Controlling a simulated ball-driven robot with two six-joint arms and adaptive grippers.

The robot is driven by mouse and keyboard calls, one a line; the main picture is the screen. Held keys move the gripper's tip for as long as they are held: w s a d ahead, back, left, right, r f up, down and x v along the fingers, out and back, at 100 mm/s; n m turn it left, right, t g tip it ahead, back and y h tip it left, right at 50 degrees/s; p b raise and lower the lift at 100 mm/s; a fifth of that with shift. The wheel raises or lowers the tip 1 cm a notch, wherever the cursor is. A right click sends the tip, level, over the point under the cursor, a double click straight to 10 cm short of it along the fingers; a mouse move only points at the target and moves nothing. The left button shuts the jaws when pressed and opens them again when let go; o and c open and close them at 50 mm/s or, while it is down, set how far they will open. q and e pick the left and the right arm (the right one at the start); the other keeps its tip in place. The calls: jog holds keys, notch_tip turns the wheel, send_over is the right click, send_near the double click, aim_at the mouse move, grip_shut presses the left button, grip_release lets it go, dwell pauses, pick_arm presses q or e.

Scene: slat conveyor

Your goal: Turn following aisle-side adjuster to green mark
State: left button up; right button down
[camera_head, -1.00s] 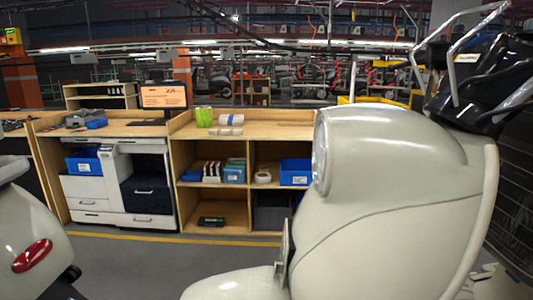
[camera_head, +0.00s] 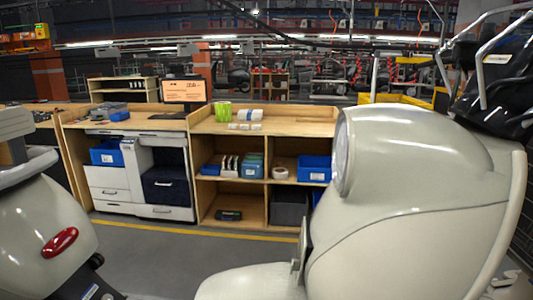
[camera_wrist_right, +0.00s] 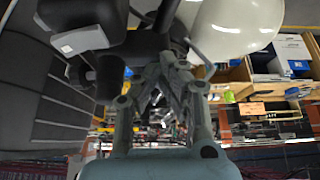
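A cream scooter (camera_head: 420,210) fills the right of the head view, and the rear of another (camera_head: 45,235), with a red reflector, stands at the left. I cannot make out an adjuster or a green mark in either view. My right gripper (camera_wrist_right: 165,68) shows in the right wrist view, its grey finger links reaching up towards dark parts and a cream rounded shell (camera_wrist_right: 235,25). A black part with a pale panel (camera_wrist_right: 82,40) is just left of it. Its fingertips blend into the dark parts, so contact and opening are unclear. My left gripper is not in view.
A wooden shelf unit (camera_head: 270,128) with blue bins stands behind the scooters, beside a white drawer cabinet (camera_head: 130,180). A yellow floor line (camera_head: 200,228) runs in front of them. Grey floor lies open between the two scooters.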

jog(key=shift+w, duration=0.2)
jog(key=shift+s+a+p, duration=0.15)
jog(key=shift+a+p, duration=0.15)
jog(key=shift+p, duration=0.05)
dwell(0.9)
jog(key=shift+s+r, duration=0.1)
jog(key=shift+r, duration=2.9)
